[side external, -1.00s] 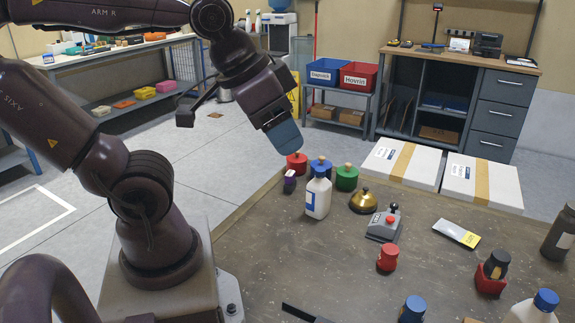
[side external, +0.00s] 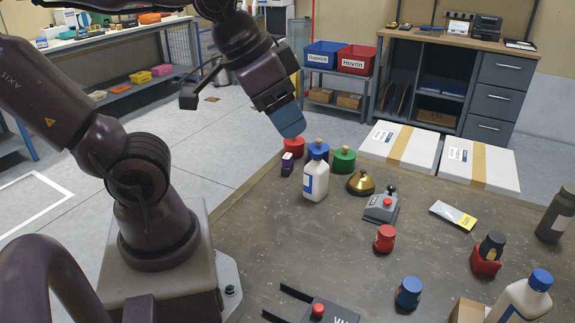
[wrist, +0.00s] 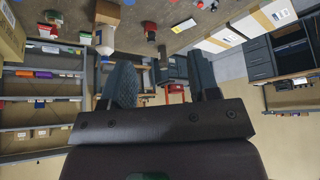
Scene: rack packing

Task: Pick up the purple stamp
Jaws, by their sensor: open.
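A small purple stamp (side external: 287,164) with a pale top stands near the table's far left edge in the side view, beside a white bottle (side external: 315,178). I cannot make out the purple stamp in the wrist view.
A brass bell (side external: 360,183), a grey device with a red button (side external: 381,207) and a red item (side external: 385,239) stand to the right. White boxes (side external: 478,165) lie at the table's far side. The table's (side external: 255,235) left part is mostly clear.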

